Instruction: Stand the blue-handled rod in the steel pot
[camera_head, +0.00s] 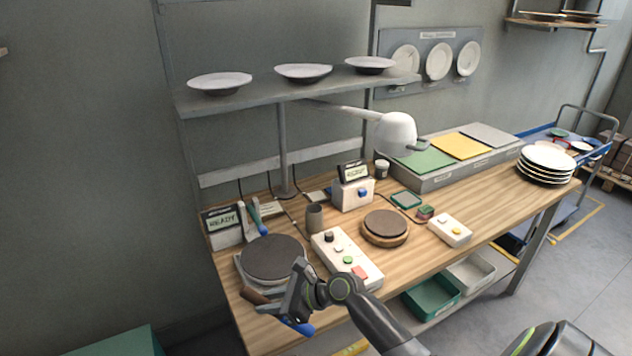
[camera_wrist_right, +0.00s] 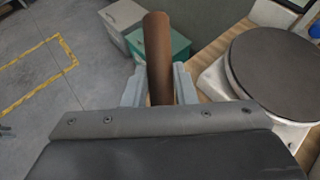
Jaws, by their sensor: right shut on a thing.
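My right gripper (camera_head: 290,310) is at the front left edge of the table, beside the dark disc. It is shut on a brown rod (camera_head: 255,296), which also shows between the fingers in the wrist view (camera_wrist_right: 158,55). A blue piece (camera_head: 298,327) shows on the gripper's other side; I cannot tell whether it belongs to this rod. Another blue handle (camera_head: 263,229) leans at a grey stand at the table's back left. A small grey pot (camera_head: 314,217) stands upright behind the control box, apart from the gripper; its inside is not visible. My left gripper is not in view.
The dark round disc (camera_head: 272,257) sits on a pale base, also seen in the wrist view (camera_wrist_right: 285,70). A control box (camera_head: 346,258) with buttons and a brown round block (camera_head: 385,227) stand to its right. A lamp (camera_head: 395,132) hangs over the back. Bins (camera_head: 430,298) sit below.

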